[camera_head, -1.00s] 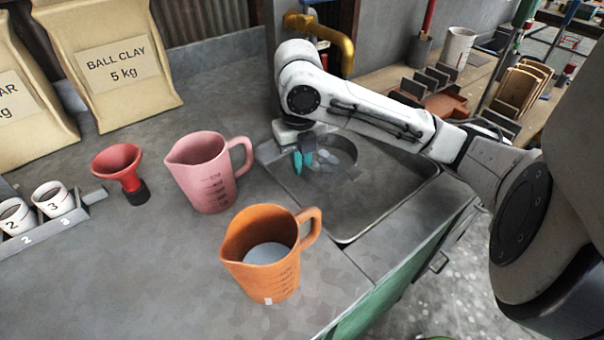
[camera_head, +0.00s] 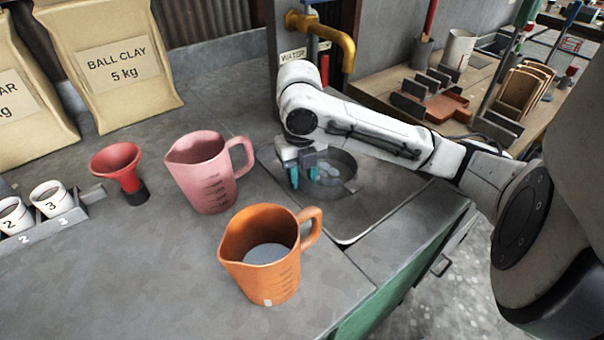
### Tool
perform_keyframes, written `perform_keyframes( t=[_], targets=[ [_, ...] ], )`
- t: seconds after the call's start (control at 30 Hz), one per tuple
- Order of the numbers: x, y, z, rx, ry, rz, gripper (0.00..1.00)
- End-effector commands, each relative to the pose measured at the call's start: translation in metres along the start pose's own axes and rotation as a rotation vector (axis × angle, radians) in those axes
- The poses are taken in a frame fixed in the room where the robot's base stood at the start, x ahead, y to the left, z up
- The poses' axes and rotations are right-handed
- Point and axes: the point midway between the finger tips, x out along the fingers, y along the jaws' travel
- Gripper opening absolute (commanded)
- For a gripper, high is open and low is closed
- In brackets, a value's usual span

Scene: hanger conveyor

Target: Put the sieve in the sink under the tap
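The sieve (camera_head: 349,180) is a round, dark grey vessel with pale round lumps inside. It is within the sink (camera_head: 390,203), toward its back left, below and in front of the brass tap (camera_head: 337,36). My gripper (camera_head: 304,177) points down at the sieve's left side, with its teal fingertips spread apart. One finger is left of the sieve and the other is at its near-left rim. Whether a finger touches the rim is unclear. My arm hides part of the sink's back and the space directly under the tap.
A pink jug (camera_head: 203,176) stands just left of the sink, and an orange jug (camera_head: 262,262) stands in front. A red funnel (camera_head: 121,168) and numbered cups (camera_head: 50,200) are farther left. The front right of the sink is free.

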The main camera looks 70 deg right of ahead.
Motion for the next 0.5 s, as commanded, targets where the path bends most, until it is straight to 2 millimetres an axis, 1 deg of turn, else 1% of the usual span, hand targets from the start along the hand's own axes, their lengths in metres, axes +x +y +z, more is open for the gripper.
perform_keyframes(
  t=[0.17,0.27,0.37,0.5],
  targets=[
    [-0.003,0.000,0.000,0.000,0.000,0.000,0.34],
    [-0.012,0.000,0.001,-0.001,-0.002,-0.001,0.34],
    [-0.029,0.000,0.001,-0.001,-0.004,-0.001,0.34],
    [-0.060,-0.001,0.001,-0.001,-0.005,-0.003,0.34]
  ],
)
